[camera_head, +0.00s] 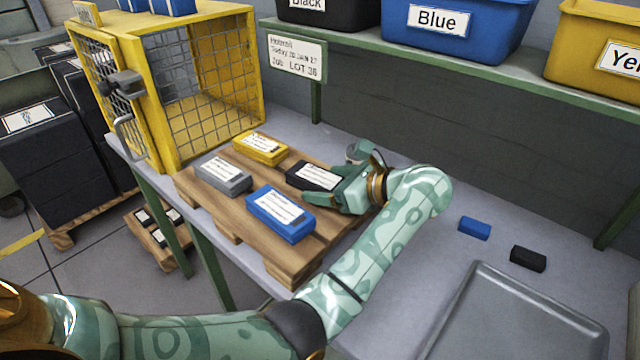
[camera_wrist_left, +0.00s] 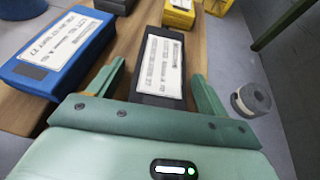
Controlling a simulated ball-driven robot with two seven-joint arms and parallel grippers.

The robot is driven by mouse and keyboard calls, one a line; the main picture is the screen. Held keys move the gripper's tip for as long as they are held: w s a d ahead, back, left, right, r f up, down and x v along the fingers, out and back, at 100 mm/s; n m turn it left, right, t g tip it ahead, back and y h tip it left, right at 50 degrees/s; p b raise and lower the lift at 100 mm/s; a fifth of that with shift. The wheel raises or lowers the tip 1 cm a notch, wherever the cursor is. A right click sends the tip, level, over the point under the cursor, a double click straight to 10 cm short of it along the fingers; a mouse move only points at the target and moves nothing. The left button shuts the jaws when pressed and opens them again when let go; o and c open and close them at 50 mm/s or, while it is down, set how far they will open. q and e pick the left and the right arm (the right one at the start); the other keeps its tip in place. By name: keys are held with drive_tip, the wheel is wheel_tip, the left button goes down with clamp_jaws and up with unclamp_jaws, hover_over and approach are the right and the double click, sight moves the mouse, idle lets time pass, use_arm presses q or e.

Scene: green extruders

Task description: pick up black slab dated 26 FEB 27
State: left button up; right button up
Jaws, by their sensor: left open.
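A black slab (camera_head: 312,177) with a white label lies flat on the right side of a wooden pallet (camera_head: 237,236) on the bench. It also shows in the left wrist view (camera_wrist_left: 160,68); its label print is too blurred for me to read the date. My left gripper (camera_head: 335,186) is open at the slab's near end. In the left wrist view its two fingers (camera_wrist_left: 157,72) stand one on each side of the slab, with visible gaps. My right gripper is not in view.
A blue slab (camera_head: 281,214), a grey slab (camera_head: 223,175) and a yellow slab (camera_head: 260,147) share the pallet. A grey roll (camera_wrist_left: 252,100) lies beside the gripper. A yellow cage (camera_head: 165,90) stands behind left. Small blue (camera_head: 474,228) and black (camera_head: 528,258) blocks and a grey tray (camera_head: 520,325) lie right.

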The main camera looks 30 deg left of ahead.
use_arm(q)
drive_tip(key=shift+a+f, duration=0.1)
drive_tip(key=shift+a, duration=0.1)
drive_tip(key=c, duration=1.2)
